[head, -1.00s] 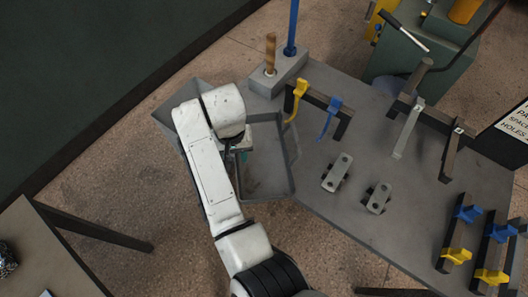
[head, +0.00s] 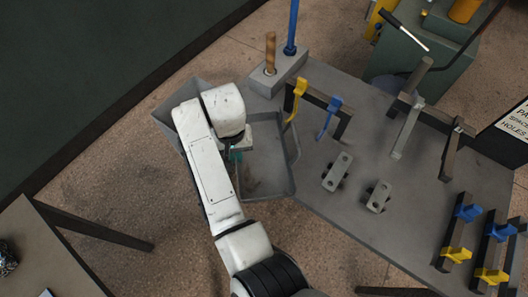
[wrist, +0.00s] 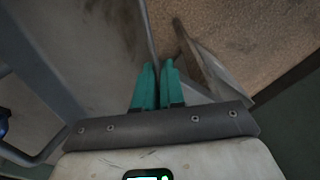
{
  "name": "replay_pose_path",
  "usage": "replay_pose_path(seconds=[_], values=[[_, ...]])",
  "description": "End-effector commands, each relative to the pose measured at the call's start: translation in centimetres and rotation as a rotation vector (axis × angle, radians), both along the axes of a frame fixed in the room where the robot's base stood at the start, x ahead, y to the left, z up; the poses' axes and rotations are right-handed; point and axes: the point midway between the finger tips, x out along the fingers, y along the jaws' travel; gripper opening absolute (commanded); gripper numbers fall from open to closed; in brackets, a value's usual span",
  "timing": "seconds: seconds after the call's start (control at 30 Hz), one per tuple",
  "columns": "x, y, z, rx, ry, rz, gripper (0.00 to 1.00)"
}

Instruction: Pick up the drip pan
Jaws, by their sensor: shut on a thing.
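The drip pan (head: 272,165) is a grey, shallow, walled tray at the left end of the grey table, partly hidden behind my arm. My gripper (head: 237,158) is over the pan, mostly hidden by the wrist in the head view. In the wrist view, the teal fingers of my gripper (wrist: 158,68) are close together, shut on a thin wall of the drip pan (wrist: 110,45). The pan's grey inside lies left of the fingers. Whether the pan is clear of the table cannot be told.
A grey block (head: 277,74) with a wooden and a blue rod stands behind the pan. Racks with yellow and blue hooks (head: 318,100) and two grey plates (head: 338,172) occupy the table (head: 345,215) to the right. Another table (head: 40,255) is at lower left.

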Motion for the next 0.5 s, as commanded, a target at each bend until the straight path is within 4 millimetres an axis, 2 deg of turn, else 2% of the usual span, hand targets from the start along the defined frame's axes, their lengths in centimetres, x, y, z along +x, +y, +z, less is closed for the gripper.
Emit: replay_pose_path(seconds=[0.33,0.5], values=[[0.1,0.0,0.3,0.001,-0.003,0.000,0.00],[0.1,0.1,1.5,0.002,-0.005,0.000,0.00]])
